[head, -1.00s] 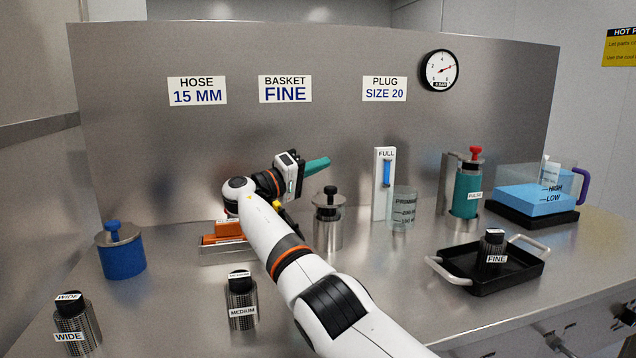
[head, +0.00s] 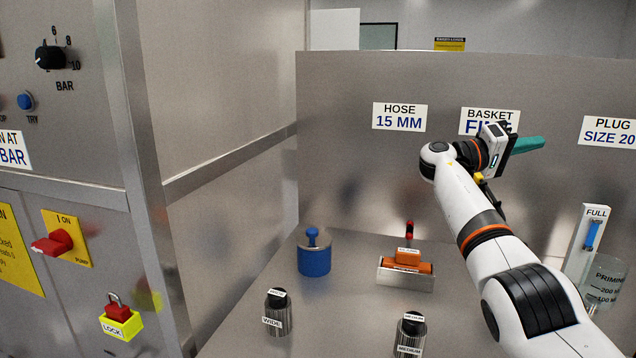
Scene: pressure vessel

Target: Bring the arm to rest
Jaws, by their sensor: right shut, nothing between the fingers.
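My right arm reaches in from the lower right, raised above the steel bench in front of the back panel. My right gripper (head: 527,145) has teal fingers that point right and are shut with nothing between them. It is held in the air, clear of everything on the bench, and partly covers the "BASKET FINE" sign (head: 489,121). My left gripper does not show.
Below the arm stand an orange block in a metal holder (head: 405,279), a blue weight-like pot (head: 314,258), and the "WIDE" (head: 278,315) and "MEDIUM" (head: 410,336) baskets. A priming beaker (head: 604,283) stands at right. A control panel with a red pump switch (head: 54,243) is at left.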

